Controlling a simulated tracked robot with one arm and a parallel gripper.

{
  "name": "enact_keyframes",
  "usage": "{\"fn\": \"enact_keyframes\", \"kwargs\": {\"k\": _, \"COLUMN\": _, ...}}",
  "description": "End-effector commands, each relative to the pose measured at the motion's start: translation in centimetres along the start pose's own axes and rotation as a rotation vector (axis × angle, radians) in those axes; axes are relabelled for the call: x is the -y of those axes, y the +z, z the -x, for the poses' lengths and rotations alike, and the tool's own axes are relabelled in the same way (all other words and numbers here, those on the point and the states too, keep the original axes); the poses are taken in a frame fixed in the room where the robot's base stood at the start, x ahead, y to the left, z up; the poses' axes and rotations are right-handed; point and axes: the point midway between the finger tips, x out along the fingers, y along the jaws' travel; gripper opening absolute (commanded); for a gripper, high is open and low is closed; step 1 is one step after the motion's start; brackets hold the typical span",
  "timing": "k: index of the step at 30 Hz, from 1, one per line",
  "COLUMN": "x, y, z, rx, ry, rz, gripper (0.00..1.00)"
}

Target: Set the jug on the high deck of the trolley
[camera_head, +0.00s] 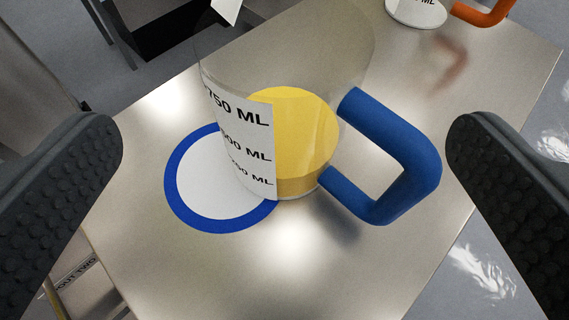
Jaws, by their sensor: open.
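A clear jug (290,135) with a blue handle (405,165) stands in the middle of the view. It holds yellow liquid and has a white label marked in ML. It stands on a shiny metal surface (300,270), partly over a white disc with a blue ring (205,185). I cannot tell if this surface is the trolley's high deck. My gripper (283,150) is open, one padded finger at the left and one at the right. The jug and its handle appear between the fingers, not touched by either.
Another vessel with an orange handle (485,14) stands at the top right of the metal surface, partly cut off. The surface's right edge drops to a grey floor (500,240). A dark opening (165,30) lies at the top left. Bare metal lies in front of the jug.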

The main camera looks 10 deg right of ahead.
Motion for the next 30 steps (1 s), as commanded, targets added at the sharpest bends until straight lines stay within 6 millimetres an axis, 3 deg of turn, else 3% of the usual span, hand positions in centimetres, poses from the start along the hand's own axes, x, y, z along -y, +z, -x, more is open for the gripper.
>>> {"fn": "enact_keyframes", "kwargs": {"k": 3, "x": 0.1, "y": -0.1, "z": 2.0, "rx": -0.001, "ry": -0.004, "rz": -0.001, "gripper": 1.0}}
{"fn": "enact_keyframes", "kwargs": {"k": 9, "x": 0.1, "y": -0.1, "z": 3.6, "rx": -0.002, "ry": -0.002, "rz": -0.001, "gripper": 1.0}}
{"fn": "enact_keyframes", "kwargs": {"k": 20, "x": 0.2, "y": -0.5, "z": 3.8, "rx": 0.0, "ry": -0.01, "rz": -0.011, "gripper": 1.0}}
{"fn": "enact_keyframes", "kwargs": {"k": 23, "x": 0.9, "y": -2.9, "z": 3.6, "rx": 0.002, "ry": -0.054, "rz": -0.057, "gripper": 1.0}}
{"fn": "enact_keyframes", "kwargs": {"k": 25, "x": 1.7, "y": -6.0, "z": 3.7, "rx": 0.006, "ry": -0.114, "rz": -0.105, "gripper": 1.0}}
{"fn": "enact_keyframes", "kwargs": {"k": 30, "x": 2.5, "y": -16.9, "z": 5.3, "rx": -0.012, "ry": -0.295, "rz": -0.2, "gripper": 1.0}}
